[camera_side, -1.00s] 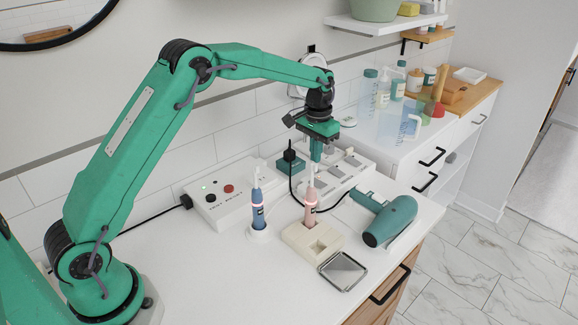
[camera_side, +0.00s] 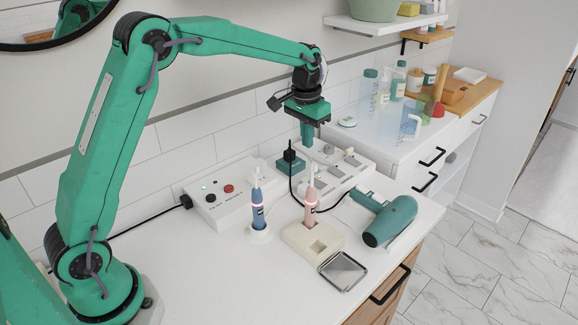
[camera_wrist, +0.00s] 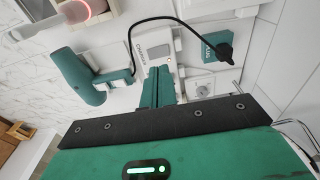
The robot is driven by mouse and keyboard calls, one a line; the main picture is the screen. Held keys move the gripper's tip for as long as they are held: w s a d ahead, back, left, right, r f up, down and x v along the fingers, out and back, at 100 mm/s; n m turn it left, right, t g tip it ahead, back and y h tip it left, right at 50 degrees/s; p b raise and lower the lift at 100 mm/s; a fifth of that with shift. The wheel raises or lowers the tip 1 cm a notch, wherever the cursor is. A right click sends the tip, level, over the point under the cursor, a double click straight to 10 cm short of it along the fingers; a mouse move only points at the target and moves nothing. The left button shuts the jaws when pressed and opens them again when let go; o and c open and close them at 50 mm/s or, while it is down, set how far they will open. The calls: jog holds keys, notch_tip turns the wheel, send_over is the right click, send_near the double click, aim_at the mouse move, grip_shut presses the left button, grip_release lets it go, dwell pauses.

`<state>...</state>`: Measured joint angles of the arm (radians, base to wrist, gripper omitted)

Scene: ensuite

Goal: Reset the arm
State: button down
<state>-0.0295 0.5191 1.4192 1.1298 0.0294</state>
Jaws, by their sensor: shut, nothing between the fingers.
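My gripper (camera_side: 307,139) is shut and empty, pointing down above the white counter, over the back part near the grey-white outlet panel. In the wrist view its shut fingers (camera_wrist: 158,80) show at the centre, above the panel. My green arm reaches in from the left. Below the gripper, a green plug block (camera_side: 290,164) with a black plug stands on the counter; it also shows in the wrist view (camera_wrist: 212,46).
A blue toothbrush (camera_side: 257,212) and a pink toothbrush (camera_side: 311,205) stand upright in front. A green hair dryer (camera_side: 390,222) lies right, a silver-rimmed tray (camera_side: 343,271) in front. A white box with buttons (camera_side: 219,193) sits left. Bottles crowd the back-right cabinet. The front-left counter is clear.

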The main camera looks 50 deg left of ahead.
jog(key=s+r+t, duration=0.1)
jog(key=s+r, duration=0.6)
jog(key=s+d+t, duration=0.1)
jog(key=s+t, duration=0.2)
jog(key=s, duration=2.1)
jog(key=shift+d+r+t, duration=0.2)
jog(key=shift+d+t, duration=0.1)
jog(key=shift+t, duration=0.1)
